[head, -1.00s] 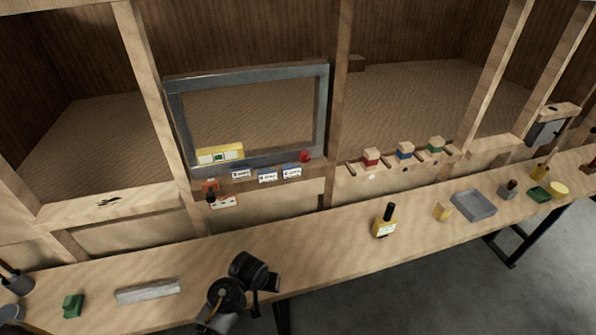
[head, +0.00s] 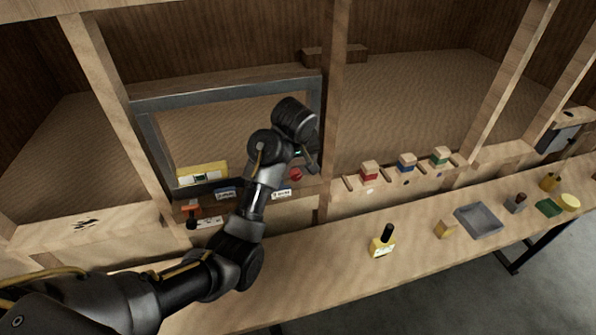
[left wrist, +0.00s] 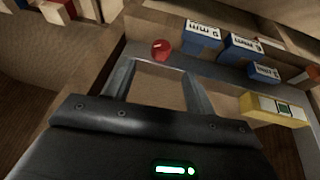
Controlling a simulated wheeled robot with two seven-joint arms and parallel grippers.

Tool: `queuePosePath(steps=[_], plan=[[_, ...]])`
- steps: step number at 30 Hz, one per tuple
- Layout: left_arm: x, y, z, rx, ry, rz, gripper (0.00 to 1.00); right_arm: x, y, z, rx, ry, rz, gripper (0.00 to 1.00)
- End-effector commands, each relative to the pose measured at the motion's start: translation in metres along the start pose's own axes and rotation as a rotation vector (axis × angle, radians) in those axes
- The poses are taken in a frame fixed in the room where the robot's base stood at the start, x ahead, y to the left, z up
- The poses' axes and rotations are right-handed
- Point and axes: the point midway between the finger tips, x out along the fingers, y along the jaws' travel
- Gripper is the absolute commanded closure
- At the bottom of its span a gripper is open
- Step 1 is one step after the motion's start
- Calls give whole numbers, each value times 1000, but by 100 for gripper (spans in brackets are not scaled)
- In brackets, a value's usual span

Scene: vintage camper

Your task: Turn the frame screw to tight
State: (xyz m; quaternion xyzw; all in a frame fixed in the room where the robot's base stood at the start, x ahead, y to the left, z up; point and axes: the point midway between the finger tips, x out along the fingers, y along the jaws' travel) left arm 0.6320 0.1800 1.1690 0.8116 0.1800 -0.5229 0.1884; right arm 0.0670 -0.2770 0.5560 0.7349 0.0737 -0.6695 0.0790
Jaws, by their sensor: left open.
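The red frame screw (head: 296,174) sits at the lower right corner of the grey metal window frame (head: 220,93). In the left wrist view the red screw (left wrist: 160,49) shows just beyond my fingertips, apart from them as far as I can tell. My left gripper (head: 311,165) reaches in front of the frame's right side, close to the screw. In the left wrist view its two fingers (left wrist: 160,75) are spread with nothing between them. How far the screw is turned cannot be told. My right gripper is not in view.
Blue labelled blocks (left wrist: 200,36) and a yellow level (head: 202,173) line the frame's lower edge. Wooden blocks with coloured bands (head: 370,172) stand right of the post. A yellow bottle (head: 382,243) and a grey tray (head: 479,220) are on the bench.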

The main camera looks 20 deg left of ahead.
Motion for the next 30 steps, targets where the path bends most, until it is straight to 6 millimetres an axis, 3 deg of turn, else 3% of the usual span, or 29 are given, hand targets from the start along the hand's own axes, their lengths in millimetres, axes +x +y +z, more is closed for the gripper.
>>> queuePosePath(steps=[5, 14, 18, 30], plan=[[27, -5, 1, -5, -1, -4, 45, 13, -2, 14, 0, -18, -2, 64], [77, -3, -1, -1, -1, -5, 45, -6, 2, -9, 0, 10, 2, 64], [94, -1, -1, 1, 0, -2, 45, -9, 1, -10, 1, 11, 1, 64], [106, 0, 0, 0, 0, 1, 45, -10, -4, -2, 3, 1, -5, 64]])
